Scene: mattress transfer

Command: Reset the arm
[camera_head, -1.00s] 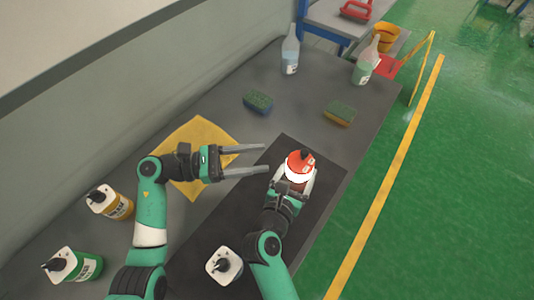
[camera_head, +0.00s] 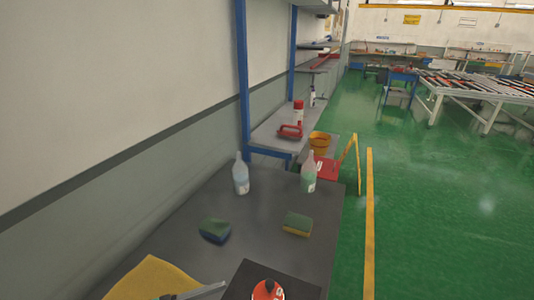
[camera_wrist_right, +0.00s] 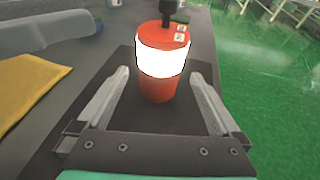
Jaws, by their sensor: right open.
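My right gripper (camera_wrist_right: 160,75) is open in the right wrist view, with one finger on each side of a red bottle (camera_wrist_right: 158,88) with a white label and black top. Gaps show between the fingers and the bottle, which stands upright on a dark mat (camera_wrist_right: 110,150). The bottle's red top also shows at the bottom edge of the head view (camera_head: 267,290). The right gripper itself is out of the head view. Part of my left gripper (camera_head: 200,291) shows at the bottom of the head view.
A yellow cloth (camera_head: 155,280) lies on the table at left. Two sponges (camera_head: 215,230) (camera_head: 297,224) lie farther back. Green floor (camera_head: 440,220) is open at right.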

